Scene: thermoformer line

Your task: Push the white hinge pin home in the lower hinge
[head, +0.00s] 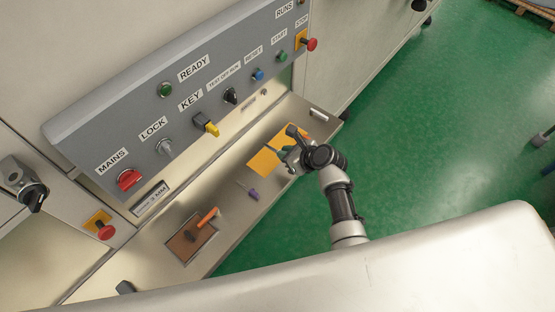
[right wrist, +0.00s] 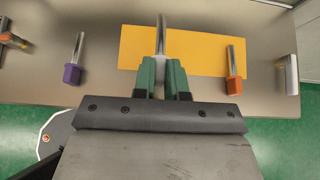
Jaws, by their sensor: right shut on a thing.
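My right gripper (head: 273,149) is over the yellow sheet on the shelf in the head view. In the right wrist view its green fingers (right wrist: 161,80) are shut on a pin (right wrist: 161,35). The pin's bare metal shank points away from the gripper, and a pale part shows between the fingers. It looks like the white hinge pin, but the fingers hide most of its head. I cannot make out the lower hinge in either view. My left gripper is not in view.
A tray (head: 182,258) holds an orange-handled tool (head: 207,217). The control panel (head: 130,125) rises behind. Green floor is open to the right.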

